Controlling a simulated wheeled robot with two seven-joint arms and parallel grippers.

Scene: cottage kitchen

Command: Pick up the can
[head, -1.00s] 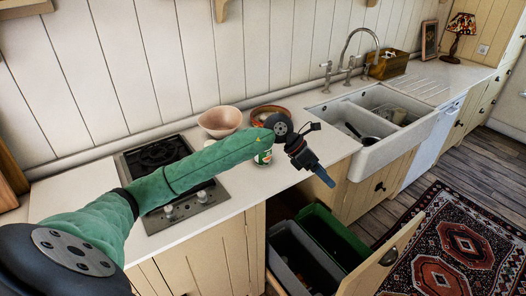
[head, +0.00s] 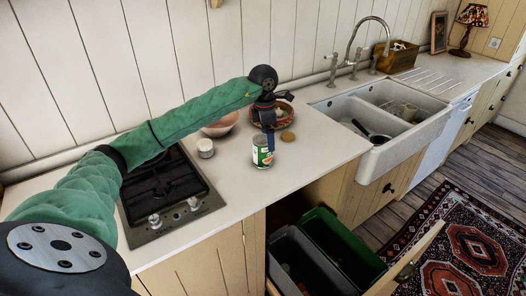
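The can (head: 262,155) stands upright on the white countertop, right of the stove, with a green, white and red label. My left gripper (head: 269,138) points down at the top of the can, its dark blue fingers at the can's rim. One finger shows in front of the label's right part. I cannot tell whether the fingers touch the can or how far apart they are. My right gripper is not in view.
A small white jar (head: 205,148) and a pink bowl (head: 220,126) stand left of the can. A brown dish (head: 286,113) and a round tan item (head: 288,136) are behind and right. The stove (head: 165,190) is left; an open drawer with bins (head: 335,245) is below.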

